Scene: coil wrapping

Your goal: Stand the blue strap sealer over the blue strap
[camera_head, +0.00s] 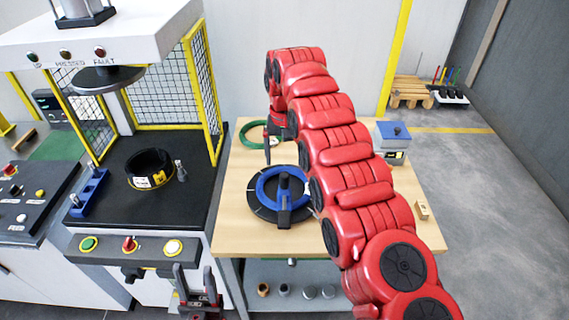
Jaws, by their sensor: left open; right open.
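A blue ring (262,187) lies on a dark round plate (262,210) on the wooden table. A dark upright piece (284,200) stands across the ring's near side; I cannot tell whether it is the strap sealer. A grey box with a blue top (393,132) stands at the table's back right. I cannot clearly make out a blue strap apart from the ring. My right gripper (284,148) is open, pointing down just behind the ring, partly hidden by my red arm. My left gripper (196,283) is open and empty, low in front of the press.
A green ring (247,138) lies at the table's back left. A small wooden block (422,210) is near the right edge. The press (135,215) at left holds a black coil (150,166) and a blue tray (90,192). The table's front left is clear.

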